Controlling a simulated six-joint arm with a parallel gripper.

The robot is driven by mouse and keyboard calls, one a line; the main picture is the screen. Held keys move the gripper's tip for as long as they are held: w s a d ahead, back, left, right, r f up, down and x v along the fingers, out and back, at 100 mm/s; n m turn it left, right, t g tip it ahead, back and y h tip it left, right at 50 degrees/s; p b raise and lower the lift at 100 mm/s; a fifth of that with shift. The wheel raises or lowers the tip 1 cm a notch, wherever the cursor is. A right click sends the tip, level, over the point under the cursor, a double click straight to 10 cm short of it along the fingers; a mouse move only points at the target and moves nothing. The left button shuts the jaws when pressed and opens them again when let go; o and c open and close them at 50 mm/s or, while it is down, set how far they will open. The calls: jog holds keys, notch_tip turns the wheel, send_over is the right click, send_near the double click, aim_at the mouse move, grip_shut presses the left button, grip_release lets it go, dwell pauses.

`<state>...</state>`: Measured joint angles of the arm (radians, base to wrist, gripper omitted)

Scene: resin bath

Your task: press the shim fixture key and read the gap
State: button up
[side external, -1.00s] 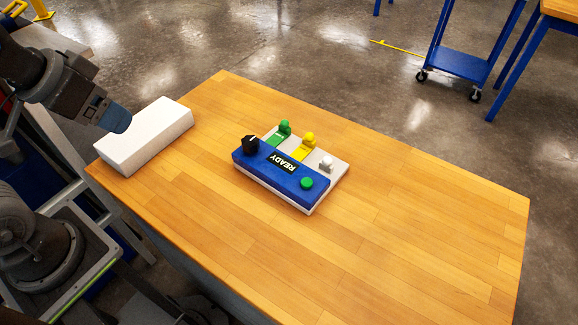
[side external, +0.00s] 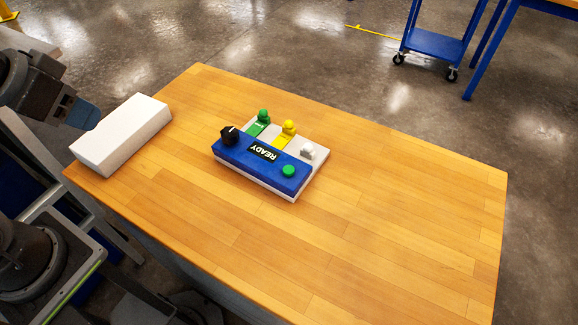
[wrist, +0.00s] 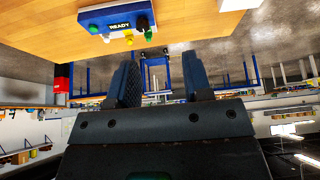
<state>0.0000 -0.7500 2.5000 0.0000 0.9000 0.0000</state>
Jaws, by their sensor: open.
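The shim fixture (side external: 232,152) lies on the wooden table, a blue panel on a pale base. Its display (side external: 263,152) reads READY. A round green button (side external: 288,171) is at one end of the panel and a black knob (side external: 229,135) at the other. My gripper (side external: 83,113) is left of the fixture, by the white block, well apart from the fixture. In the wrist view my gripper (wrist: 159,82) is open and empty; the fixture (wrist: 105,18) shows beyond its fingers.
A white block (side external: 122,134) lies at the table's left end, between my gripper and the fixture. The wooden table (side external: 370,220) is bare right of and in front of the fixture. A blue cart (side external: 435,45) stands on the floor behind.

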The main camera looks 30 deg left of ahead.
grip_shut()
dwell(1.4)
